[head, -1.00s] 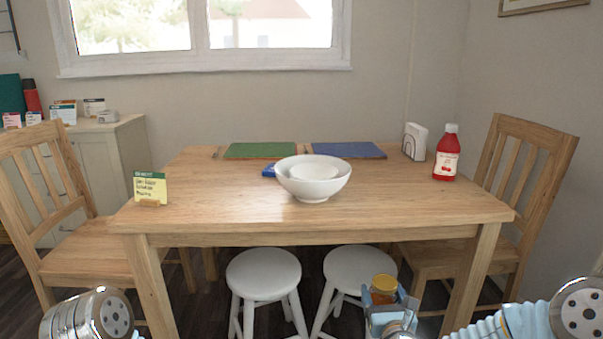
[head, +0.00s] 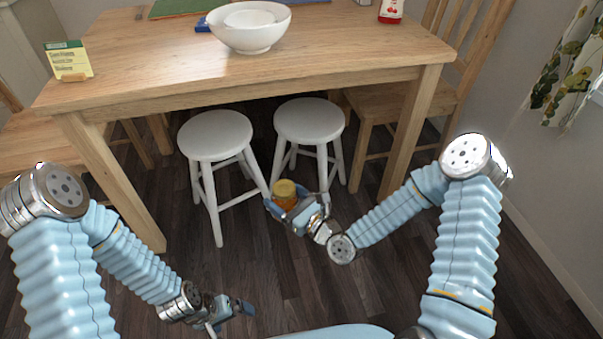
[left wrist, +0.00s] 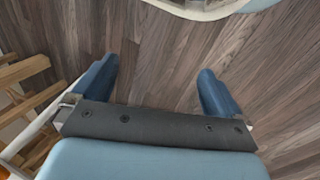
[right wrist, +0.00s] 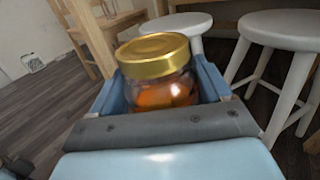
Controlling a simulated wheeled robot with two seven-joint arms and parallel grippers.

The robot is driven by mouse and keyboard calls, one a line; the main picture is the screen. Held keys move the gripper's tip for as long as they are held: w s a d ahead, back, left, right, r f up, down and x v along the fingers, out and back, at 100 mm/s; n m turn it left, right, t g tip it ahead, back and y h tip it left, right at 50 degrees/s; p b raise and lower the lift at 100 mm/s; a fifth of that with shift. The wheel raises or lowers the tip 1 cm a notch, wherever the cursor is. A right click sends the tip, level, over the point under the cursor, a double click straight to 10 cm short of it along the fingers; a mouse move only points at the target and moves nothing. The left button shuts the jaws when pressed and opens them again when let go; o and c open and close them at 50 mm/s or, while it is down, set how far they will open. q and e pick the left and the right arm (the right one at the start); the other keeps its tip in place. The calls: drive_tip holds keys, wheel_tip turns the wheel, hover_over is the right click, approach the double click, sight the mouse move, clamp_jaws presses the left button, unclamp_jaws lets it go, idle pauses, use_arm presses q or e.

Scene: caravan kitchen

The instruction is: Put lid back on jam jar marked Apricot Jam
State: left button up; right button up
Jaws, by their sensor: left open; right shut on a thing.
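My right gripper (head: 297,203) is shut on a small glass jar (right wrist: 160,92) with orange contents. It holds the jar upright in the air, in front of the stools. A gold lid (right wrist: 153,55) sits on top of the jar; I cannot tell whether it is tight. The lid also shows in the head view (head: 284,188). No label wording can be read on the jar. My left gripper (head: 243,307) is open and empty, low over the floor at the lower left; its two spread fingers show in the left wrist view (left wrist: 157,75).
The wooden table (head: 150,75) holds white bowls (head: 250,30), a yellow-green card (head: 70,62) and a red bottle (head: 391,10). Two white stools (head: 215,135) (head: 309,120) stand at its front edge. A wooden chair (head: 405,108) is at the right. The dark floor between my arms is clear.

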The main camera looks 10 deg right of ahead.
drive_tip(key=shift+s+a+f+n+g+y, duration=0.3)
drive_tip(key=shift+s+a+f+y, duration=0.1)
drive_tip(key=shift+a+f, duration=0.2)
drive_tip(key=shift+s+a+f+n+g+y, duration=0.3)
drive_tip(key=shift+a+f+y, duration=0.15)
drive_tip(key=shift+a, duration=0.2)
